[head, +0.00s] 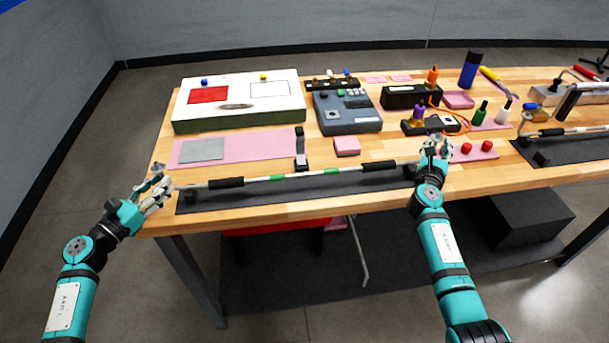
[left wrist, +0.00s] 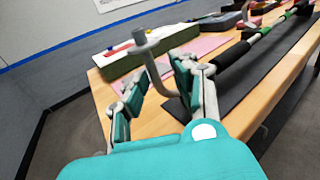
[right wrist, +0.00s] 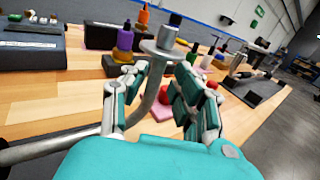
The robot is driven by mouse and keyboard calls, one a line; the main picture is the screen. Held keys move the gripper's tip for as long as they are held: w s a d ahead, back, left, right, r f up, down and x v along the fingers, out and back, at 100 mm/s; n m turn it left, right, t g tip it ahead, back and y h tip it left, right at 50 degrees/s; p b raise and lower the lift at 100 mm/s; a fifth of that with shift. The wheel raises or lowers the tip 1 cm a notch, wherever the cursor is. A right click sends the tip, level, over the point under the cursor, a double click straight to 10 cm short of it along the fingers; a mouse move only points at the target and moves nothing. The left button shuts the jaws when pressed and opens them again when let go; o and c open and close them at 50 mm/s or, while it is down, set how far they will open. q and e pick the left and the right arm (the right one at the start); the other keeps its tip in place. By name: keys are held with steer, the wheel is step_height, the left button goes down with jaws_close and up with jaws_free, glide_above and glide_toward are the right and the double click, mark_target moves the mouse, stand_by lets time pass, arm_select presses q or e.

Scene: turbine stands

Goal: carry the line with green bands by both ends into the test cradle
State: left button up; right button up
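The line with green bands (head: 305,174) lies lengthwise along the front of the table, over a dark mat. It has dark sleeves near both ends. My left gripper (head: 157,190) is at its left end; in the left wrist view, the upturned flanged end (left wrist: 150,62) stands between the spread fingers. My right gripper (head: 436,148) is at the right end; in the right wrist view, the flanged end (right wrist: 158,70) rises between its spread fingers, with gaps visible. I cannot tell for sure which thing is the test cradle.
The dark mat (head: 375,191) lies under the line. Another mat (head: 575,150) with a second line is at the right. Behind stand a white-topped box (head: 240,105), a grey device (head: 348,112), bottles, and a pink tray with red knobs (head: 474,151).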

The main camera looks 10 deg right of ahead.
steer(key=shift+s, duration=0.1)
arm_select(q)
steer(key=v, duration=0.8)
arm_select(e)
steer(key=v, duration=1.2)
